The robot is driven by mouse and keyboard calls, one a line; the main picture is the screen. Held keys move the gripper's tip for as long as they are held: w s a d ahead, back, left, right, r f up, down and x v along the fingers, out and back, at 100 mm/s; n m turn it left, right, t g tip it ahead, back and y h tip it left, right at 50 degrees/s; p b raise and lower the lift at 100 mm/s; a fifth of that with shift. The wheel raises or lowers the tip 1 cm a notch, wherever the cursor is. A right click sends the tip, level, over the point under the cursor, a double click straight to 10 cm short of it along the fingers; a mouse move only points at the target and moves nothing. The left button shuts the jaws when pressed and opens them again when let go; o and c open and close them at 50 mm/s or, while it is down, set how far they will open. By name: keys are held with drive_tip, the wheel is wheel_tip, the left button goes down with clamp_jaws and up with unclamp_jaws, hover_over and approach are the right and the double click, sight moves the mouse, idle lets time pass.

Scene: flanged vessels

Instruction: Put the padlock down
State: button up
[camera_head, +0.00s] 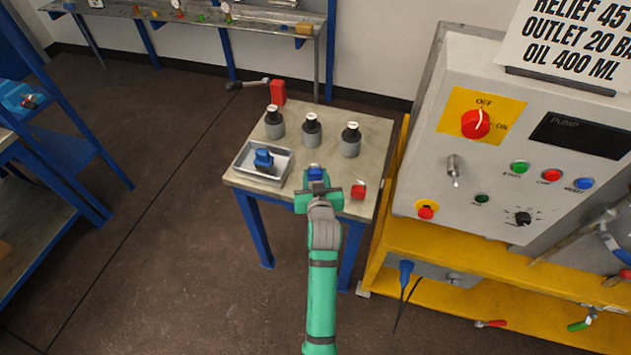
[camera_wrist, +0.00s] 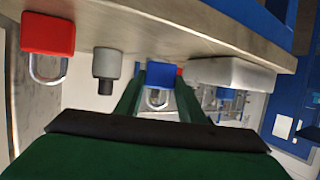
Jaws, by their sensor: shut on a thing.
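The blue padlock (camera_head: 316,173) is between the fingers of my gripper (camera_head: 318,187), at the near edge of the small table (camera_head: 240,180). In the wrist view the blue padlock's body (camera_wrist: 165,68) shows between the two green fingers of my gripper (camera_wrist: 160,75), with its metal shackle towards the camera. The gripper is shut on it. I cannot tell whether the padlock touches the tabletop. A red padlock (camera_head: 358,190) stands to the right on the same table, and it also shows at the left of the wrist view (camera_wrist: 48,35).
A pale tray (camera_head: 284,180) with a blue object (camera_head: 263,159) in it lies left of my gripper. Several grey, black-topped vessels (camera_head: 312,130) stand behind. A red object with a dark handle (camera_head: 278,92) lies at the back edge. A yellow-framed control panel (camera_head: 500,140) stands close on the right.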

drive_tip(key=shift+f, duration=1.2)
drive_tip(key=shift+f, duration=0.1)
drive_tip(key=o, duration=1.1)
